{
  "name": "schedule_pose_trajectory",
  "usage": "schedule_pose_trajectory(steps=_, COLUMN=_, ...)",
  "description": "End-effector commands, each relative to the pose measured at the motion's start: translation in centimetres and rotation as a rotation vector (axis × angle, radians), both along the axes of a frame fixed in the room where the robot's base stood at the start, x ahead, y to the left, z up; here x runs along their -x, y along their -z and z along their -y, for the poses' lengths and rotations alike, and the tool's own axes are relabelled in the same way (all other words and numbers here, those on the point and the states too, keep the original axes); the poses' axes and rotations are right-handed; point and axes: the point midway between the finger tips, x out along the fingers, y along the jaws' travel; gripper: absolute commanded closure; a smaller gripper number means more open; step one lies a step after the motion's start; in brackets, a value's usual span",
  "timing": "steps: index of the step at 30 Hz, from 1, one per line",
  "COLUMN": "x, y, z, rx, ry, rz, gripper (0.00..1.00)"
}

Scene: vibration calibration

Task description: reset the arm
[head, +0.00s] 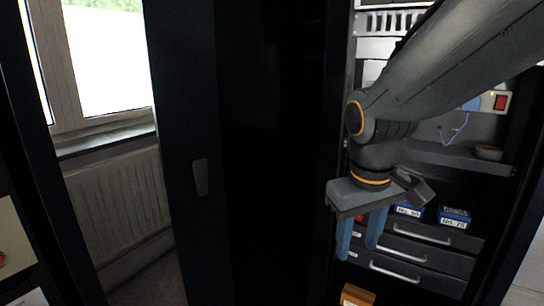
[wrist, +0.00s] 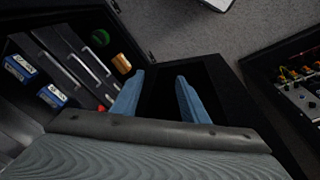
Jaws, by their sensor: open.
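My gripper (head: 358,235) has two blue fingers that point down and stand apart with nothing between them. In the head view it hangs at the end of my grey arm, in front of the open cabinet's drawers (head: 410,250). In the wrist view the gripper (wrist: 160,88) shows the same two fingers, apart and empty, over a black surface. My arm reaches in from the upper right of the head view and is bent at the wrist.
A black cabinet door (head: 245,150) with a handle fills the middle. Small blue-and-white boxes (head: 453,217) sit above the drawers. A wooden block (head: 357,295) lies below. A window (head: 108,60) and radiator (head: 120,205) are left. The wrist view shows an equipment panel (wrist: 300,90) at right.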

Motion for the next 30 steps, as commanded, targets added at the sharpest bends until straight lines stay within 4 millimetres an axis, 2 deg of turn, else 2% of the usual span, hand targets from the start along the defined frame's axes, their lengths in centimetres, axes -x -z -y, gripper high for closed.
schedule_pose_trajectory(steps=1, x=1.8, y=1.4, z=-1.1, rx=-0.027, ry=0.013, rz=-0.041, gripper=0.6)
schedule_pose_trajectory(steps=3, x=4.1, y=2.9, z=-2.4, rx=-0.063, ry=0.041, rz=-0.092, gripper=0.6)
schedule_pose_trajectory(steps=8, x=9.1, y=5.7, z=-4.7, rx=-0.13, ry=0.105, rz=-0.203, gripper=0.6)
schedule_pose_trajectory(steps=9, x=8.6, y=4.7, z=-4.1, rx=-0.125, ry=0.116, rz=-0.194, gripper=0.6)
schedule_pose_trajectory(steps=17, x=8.3, y=2.2, z=-1.9, rx=-0.112, ry=0.177, rz=-0.187, gripper=0.6)
schedule_pose_trajectory(steps=24, x=8.4, y=-0.5, z=1.0, rx=-0.099, ry=0.249, rz=-0.183, gripper=0.6)
schedule_pose_trajectory(steps=30, x=8.5, y=-1.6, z=2.7, rx=-0.093, ry=0.29, rz=-0.18, gripper=0.6)
